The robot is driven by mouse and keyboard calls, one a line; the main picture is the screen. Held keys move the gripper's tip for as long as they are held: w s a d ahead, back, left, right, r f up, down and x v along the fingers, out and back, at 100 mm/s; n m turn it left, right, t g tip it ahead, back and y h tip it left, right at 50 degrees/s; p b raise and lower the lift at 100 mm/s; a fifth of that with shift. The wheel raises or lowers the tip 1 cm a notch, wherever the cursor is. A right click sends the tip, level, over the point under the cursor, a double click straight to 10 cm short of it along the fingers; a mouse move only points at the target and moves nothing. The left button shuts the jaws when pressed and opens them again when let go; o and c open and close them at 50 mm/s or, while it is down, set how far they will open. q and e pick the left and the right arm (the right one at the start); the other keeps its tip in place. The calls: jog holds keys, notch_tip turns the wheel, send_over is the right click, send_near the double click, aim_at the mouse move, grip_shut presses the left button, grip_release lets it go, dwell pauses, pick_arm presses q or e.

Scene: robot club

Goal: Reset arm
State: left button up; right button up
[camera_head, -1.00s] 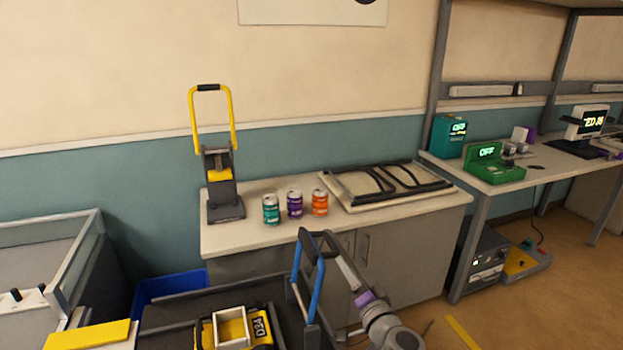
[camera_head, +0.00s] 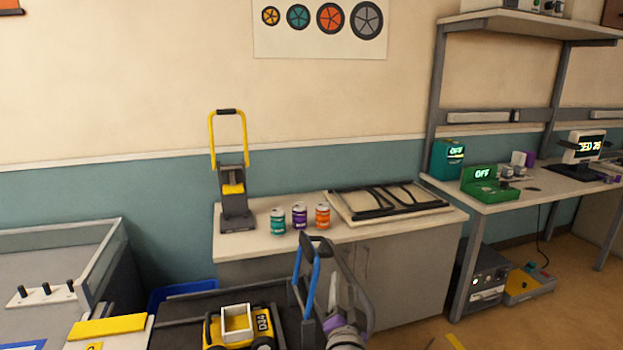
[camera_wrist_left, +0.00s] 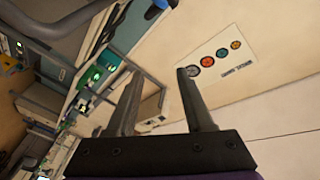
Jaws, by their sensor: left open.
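My right gripper is not in view.
A dark cart (camera_head: 180,318) carries a yellow vehicle marked D34 (camera_head: 240,328). Behind it, a counter (camera_head: 255,240) holds teal, purple and orange cans and a yellow-handled stand (camera_head: 235,190). A workbench (camera_head: 530,190) stands at right. Floor is open at lower right.

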pick_arm(q)
jog(key=s+a+f+n+g, duration=0.3)
jog(key=s+a+f+g, duration=0.35)
jog(key=s, duration=0.55)
jog(key=s+a+f+n+g+y, duration=0.1)
jog(key=s+a+f+n+g, duration=0.2)
jog(key=s+a+f, duration=0.65)
jog(key=s+a+f+n+g, duration=0.3)
jog(key=s+a+f+g, duration=0.45)
jog(key=s, duration=0.75)
notch_tip(320, 180, up, 18)
jog(key=w+t+p, duration=0.2)
jog(key=t+p, duration=0.1)
jog(key=p, duration=1.2)
jog(key=shift+w+a+r+t+p, duration=0.25)
jog(key=shift+w+a+t+p, duration=0.05)
jog(key=shift+w+a+t, duration=0.15)
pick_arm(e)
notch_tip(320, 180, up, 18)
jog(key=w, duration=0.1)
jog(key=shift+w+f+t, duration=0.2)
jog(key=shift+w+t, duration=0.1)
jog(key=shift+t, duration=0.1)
